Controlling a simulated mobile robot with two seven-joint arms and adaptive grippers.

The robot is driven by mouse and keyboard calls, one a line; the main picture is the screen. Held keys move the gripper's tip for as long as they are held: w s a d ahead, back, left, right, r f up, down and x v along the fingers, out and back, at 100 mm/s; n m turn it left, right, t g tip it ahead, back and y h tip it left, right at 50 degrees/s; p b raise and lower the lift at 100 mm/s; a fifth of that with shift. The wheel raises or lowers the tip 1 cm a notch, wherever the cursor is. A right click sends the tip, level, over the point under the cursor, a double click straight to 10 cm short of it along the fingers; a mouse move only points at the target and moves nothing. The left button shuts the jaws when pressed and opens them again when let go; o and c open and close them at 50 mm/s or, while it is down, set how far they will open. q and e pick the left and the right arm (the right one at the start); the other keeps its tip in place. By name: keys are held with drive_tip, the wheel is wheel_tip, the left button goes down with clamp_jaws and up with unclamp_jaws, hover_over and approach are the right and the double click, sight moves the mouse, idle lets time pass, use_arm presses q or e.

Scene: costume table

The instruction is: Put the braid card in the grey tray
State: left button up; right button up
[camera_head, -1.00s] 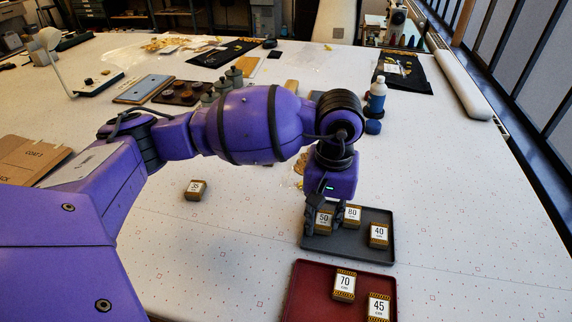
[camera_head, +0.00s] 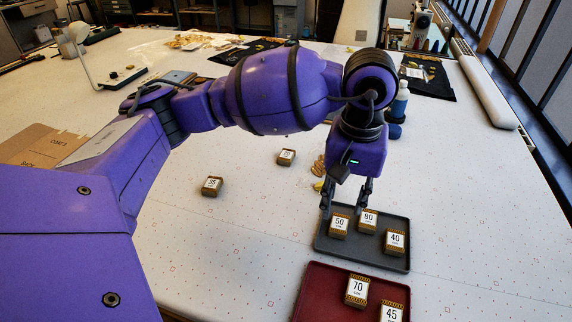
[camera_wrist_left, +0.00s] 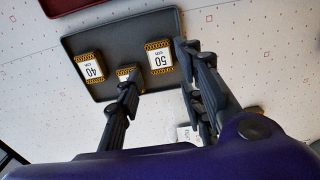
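The grey tray (camera_head: 334,252) lies on the table at the right and holds small gold-braided cards with white labels: the 50 card (camera_head: 340,225), the 80 card (camera_head: 368,219) and the 40 card (camera_head: 395,241). I cannot tell which one is meant by the braid card. My left gripper (camera_head: 346,201) is open and empty above the tray's far edge, just beyond the 50 card. In the left wrist view its two fingers (camera_wrist_left: 158,78) are apart; the 50 card (camera_wrist_left: 160,57) lies flat below, and a finger partly hides the 80 card (camera_wrist_left: 127,73). My right gripper is out of view.
A dark red tray (camera_head: 318,287) nearer me holds the 70 card (camera_head: 357,290) and the 45 card (camera_head: 392,312). Two more cards lie on the white table: one (camera_head: 212,186) and another (camera_head: 286,157). A bottle (camera_head: 400,100) stands behind the arm.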

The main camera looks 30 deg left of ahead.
sight(339, 224)
use_arm(q)
wheel_tip(339, 224, up, 6)
drive_tip(key=shift+f, duration=0.1)
idle(0.4)
drive_tip(key=shift+f, duration=0.1)
